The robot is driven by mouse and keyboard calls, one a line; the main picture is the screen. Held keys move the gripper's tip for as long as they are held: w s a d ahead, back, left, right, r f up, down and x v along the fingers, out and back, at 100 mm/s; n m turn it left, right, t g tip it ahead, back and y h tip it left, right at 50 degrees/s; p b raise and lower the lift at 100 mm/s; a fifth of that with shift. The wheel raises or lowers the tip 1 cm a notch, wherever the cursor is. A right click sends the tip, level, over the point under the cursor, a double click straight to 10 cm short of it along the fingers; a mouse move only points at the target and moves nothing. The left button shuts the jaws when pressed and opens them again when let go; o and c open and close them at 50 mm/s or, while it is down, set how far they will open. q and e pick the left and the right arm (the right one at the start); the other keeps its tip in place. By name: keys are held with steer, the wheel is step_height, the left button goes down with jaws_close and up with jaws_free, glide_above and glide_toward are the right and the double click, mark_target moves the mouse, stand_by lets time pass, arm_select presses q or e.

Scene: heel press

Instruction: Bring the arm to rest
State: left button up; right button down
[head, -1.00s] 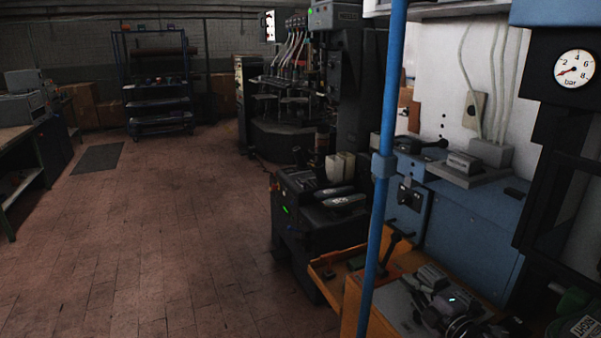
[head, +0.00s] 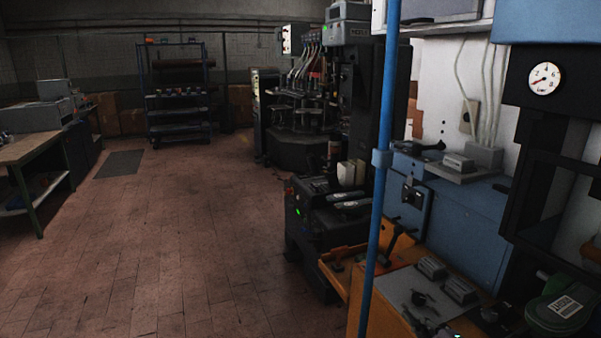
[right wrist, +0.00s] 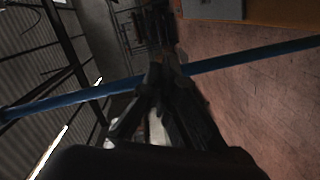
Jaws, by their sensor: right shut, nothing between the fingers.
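My left gripper is in neither view.
The orange bench (head: 345,277) holds dark pads (head: 459,290) and a lever. A blue machine (head: 465,225) and a pressure gauge (head: 545,78) are at the right. A green labelled piece (head: 562,311) is at the lower right. The tiled floor (head: 170,250) at the left is clear.

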steer(key=s+a+f+m+g+h, duration=0.25)
steer(key=s+f+m, duration=0.2)
steer(key=s, duration=0.35)
steer(key=s+a+f+m+g+h, duration=0.1)
steer(key=s+a+f+m+g, duration=0.3)
steer(key=s, duration=0.4)
steer(key=s+f+m+g, duration=0.2)
steer(key=s+m+g, duration=0.4)
steer(key=s, duration=1.6)
step_height(320, 180, down, 26)
steer(key=s+g, duration=0.1)
steer(key=g, duration=0.1)
steer(key=s+d+f, duration=0.2)
steer(key=s+f, duration=1.4)
steer(key=s, duration=0.1)
steer(key=shift+s+d+f+n+g+h, duration=0.2)
steer(key=shift+d+f+n+g+h, duration=0.15)
steer(key=shift+d+f+n+h, duration=0.1)
